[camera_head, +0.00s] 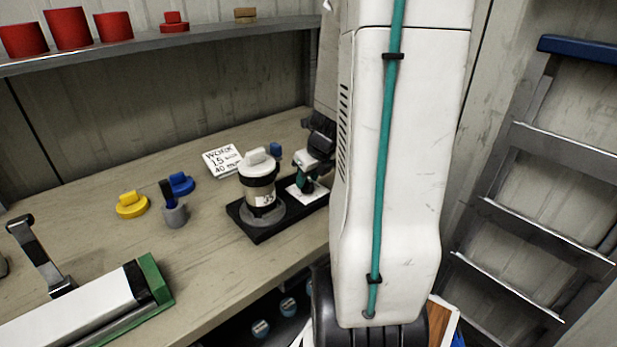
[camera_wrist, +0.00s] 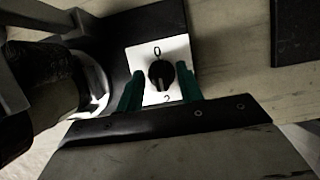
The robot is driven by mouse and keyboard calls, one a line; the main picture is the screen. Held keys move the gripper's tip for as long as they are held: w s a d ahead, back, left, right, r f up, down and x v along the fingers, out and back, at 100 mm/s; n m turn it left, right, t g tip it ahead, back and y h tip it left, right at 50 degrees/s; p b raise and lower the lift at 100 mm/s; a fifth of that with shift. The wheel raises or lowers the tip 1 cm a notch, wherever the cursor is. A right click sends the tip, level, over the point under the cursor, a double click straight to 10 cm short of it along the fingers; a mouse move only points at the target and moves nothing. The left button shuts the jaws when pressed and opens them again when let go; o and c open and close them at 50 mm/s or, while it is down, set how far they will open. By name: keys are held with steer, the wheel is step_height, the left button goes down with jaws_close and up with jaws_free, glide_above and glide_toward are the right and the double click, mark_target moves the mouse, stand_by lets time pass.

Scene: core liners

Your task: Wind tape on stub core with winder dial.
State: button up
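The winder stands on a black base (camera_head: 258,228) on the bench. The stub core (camera_head: 259,192) stands upright on it under a white cap, with a dark band and a small label. In the wrist view the core (camera_wrist: 45,90) lies at the left, dark and cropped. The black winder dial (camera_wrist: 161,75) sits on a white plate marked 0 above and 2 below. My gripper (camera_wrist: 158,86) has its green fingers apart, one on each side of the dial, with gaps to it. In the head view my gripper (camera_head: 307,184) is over the plate, partly hidden by my arm.
A card (camera_head: 222,160) with handwriting lies behind the winder. A ladder (camera_head: 530,200) stands at right.

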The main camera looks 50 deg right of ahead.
steer(key=shift+r, duration=0.1)
steer(key=v, duration=0.7)
steer(key=shift+r, duration=0.25)
steer(key=shift+s, duration=0.15)
stand_by(0.3)
